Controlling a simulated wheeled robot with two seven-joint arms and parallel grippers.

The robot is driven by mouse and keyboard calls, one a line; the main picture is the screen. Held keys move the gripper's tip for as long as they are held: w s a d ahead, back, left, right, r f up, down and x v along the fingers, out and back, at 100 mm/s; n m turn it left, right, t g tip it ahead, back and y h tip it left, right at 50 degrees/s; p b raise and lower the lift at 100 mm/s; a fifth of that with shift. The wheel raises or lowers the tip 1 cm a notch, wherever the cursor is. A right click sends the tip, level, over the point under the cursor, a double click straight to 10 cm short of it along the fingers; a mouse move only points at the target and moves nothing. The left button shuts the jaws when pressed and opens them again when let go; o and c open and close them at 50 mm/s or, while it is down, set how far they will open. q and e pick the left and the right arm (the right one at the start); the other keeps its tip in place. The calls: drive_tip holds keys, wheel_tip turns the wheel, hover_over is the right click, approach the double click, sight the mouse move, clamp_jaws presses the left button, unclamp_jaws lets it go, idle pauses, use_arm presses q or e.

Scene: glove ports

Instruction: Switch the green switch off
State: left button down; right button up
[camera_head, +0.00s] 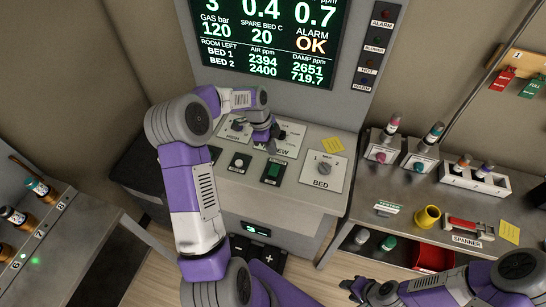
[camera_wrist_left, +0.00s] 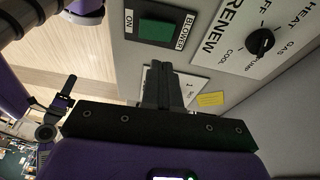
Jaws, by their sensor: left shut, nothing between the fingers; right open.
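The green switch (camera_head: 273,170) is a green rocker on a black plate, on the sloping front of the grey console. In the left wrist view the green switch (camera_wrist_left: 156,31) has a BLOWER label on one side and an ON label on the other. My left gripper (camera_head: 272,146) is shut and empty, over the panel just beyond the switch, near the RENEW dial. Its closed fingers (camera_wrist_left: 160,85) also show in the left wrist view, apart from the switch in the picture. My right gripper (camera_head: 353,288) is open and empty at the lower right.
The RENEW dial (camera_wrist_left: 260,42) is close to the switch. A BED dial (camera_head: 325,169) is right of it and a pale round button (camera_head: 239,162) left. A display (camera_head: 265,45) stands above. A bench (camera_head: 460,205) with a yellow cup (camera_head: 427,217) is at the right.

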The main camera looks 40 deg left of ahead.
use_arm(q)
drive_tip(key=v, duration=0.6)
drive_tip(key=shift+w+a, duration=0.15)
drive_tip(key=shift+w, duration=0.3)
drive_tip(key=shift+r, duration=0.1)
